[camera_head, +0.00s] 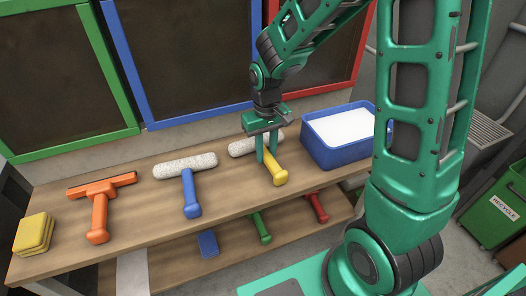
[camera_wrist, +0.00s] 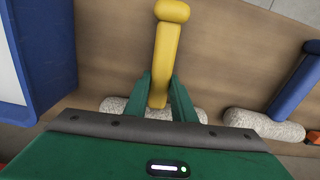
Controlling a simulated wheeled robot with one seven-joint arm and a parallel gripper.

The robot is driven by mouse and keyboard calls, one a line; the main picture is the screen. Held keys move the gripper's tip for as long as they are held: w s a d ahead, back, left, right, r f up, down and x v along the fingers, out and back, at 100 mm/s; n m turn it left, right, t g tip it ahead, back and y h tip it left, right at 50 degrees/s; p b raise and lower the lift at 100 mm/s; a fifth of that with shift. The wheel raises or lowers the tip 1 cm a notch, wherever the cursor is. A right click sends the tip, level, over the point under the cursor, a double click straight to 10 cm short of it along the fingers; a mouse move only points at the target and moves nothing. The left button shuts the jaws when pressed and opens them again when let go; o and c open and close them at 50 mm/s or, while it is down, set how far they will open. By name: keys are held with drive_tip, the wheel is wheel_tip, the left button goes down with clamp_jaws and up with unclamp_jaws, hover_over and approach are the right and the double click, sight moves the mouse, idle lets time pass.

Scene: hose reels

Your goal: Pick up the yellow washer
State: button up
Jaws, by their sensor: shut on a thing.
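The yellow washer (camera_head: 279,176) lies on the upper wooden shelf, with a yellow handle and a pale fuzzy roller head (camera_head: 243,145). My gripper (camera_head: 267,158) is over it, pointing down, with its green fingers on either side of the handle near the head. In the wrist view the yellow handle (camera_wrist: 166,52) runs up between the two fingers (camera_wrist: 160,92), which are shut on it. The washer's head (camera_wrist: 120,104) shows partly behind my gripper. I cannot tell whether the washer is clear of the shelf.
A blue tub (camera_head: 312,157) of white contents stands close right of the washer. A blue-handled washer (camera_head: 191,195), an orange squeegee (camera_head: 98,210) and yellow sponges (camera_head: 34,234) lie to the left. Green (camera_head: 260,228) and red (camera_head: 317,207) handles show on the lower shelf. Framed boards stand behind.

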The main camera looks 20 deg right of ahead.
sight(265, 155)
drive_tip(key=r, duration=0.4)
drive_tip(key=shift+s+a+r, duration=0.3)
drive_tip(key=shift+s+a, duration=0.05)
drive_tip(key=shift+s, duration=0.05)
drive_tip(key=s+a+r, duration=0.6)
drive_tip(key=s, duration=0.2)
drive_tip(key=shift+s+a, duration=0.2)
drive_tip(key=shift+a, duration=0.1)
drive_tip(key=shift+o, duration=0.4)
drive_tip(key=shift+r, duration=0.1)
drive_tip(key=shift+c, duration=0.2)
